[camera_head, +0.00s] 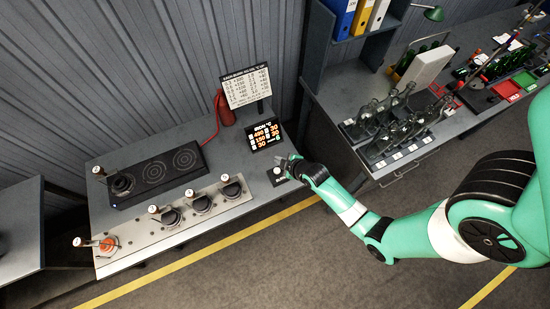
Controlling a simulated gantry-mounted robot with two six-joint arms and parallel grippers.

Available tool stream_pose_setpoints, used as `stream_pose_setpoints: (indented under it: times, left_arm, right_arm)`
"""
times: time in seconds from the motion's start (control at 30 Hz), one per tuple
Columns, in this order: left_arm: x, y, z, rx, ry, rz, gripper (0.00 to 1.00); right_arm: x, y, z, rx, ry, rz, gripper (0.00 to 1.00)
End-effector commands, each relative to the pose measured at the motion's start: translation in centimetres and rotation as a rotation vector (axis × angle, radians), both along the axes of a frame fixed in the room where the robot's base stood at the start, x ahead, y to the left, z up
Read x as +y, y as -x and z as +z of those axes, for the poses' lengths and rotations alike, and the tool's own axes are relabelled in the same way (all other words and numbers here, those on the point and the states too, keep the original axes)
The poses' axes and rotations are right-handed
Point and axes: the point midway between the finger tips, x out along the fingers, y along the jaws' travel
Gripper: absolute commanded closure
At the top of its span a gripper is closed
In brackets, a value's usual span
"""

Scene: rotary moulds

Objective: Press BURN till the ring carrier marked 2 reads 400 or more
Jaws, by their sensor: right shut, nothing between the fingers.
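Another dark ring (121,184) is on the left end of the black burner unit. I cannot make out which is marked 2. The temperature display (266,134) shows orange and white numbers too small to read surely. The BURN button plate (277,176) is at the bench's right end. My right gripper (284,167) is shut and empty, right at this plate; contact is unclear. My left gripper is out of view.
A printed chart (247,87) stands behind the display, beside a red cylinder (225,108) with a red hose. A second bench at right holds racks of dark bottles (389,123). A grey table (20,232) is at far left. The floor in front is clear.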

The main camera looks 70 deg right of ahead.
Motion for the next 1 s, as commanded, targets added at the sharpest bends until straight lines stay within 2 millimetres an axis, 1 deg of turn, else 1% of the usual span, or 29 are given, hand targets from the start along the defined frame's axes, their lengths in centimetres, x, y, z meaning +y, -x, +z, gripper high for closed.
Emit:
stream_pose_setpoints:
  times: [0.03, 0.07, 0.4, 0.53, 0.67, 1.0]
  left_arm:
    - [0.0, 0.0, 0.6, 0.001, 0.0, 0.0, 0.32]
    - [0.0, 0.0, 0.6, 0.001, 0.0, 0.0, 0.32]
    - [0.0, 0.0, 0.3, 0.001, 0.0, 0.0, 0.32]
    - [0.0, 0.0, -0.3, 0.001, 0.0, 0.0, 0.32]
    - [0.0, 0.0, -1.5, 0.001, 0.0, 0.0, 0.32]
    - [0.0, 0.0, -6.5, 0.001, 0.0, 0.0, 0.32]
  right_arm:
    - [-0.2, 0.2, 0.6, 0.001, 0.0, -0.007, 1.0]
    - [-0.3, 0.2, 0.7, -0.001, 0.0, -0.009, 1.0]
    - [-0.4, 0.1, 0.5, -0.002, 0.001, -0.01, 1.0]
    - [-0.4, 0.1, -0.1, -0.003, 0.001, -0.009, 1.0]
    - [-0.4, 0.1, -1.4, -0.003, 0.001, -0.009, 1.0]
    - [-0.4, 0.0, -6.5, -0.003, 0.001, -0.009, 1.0]
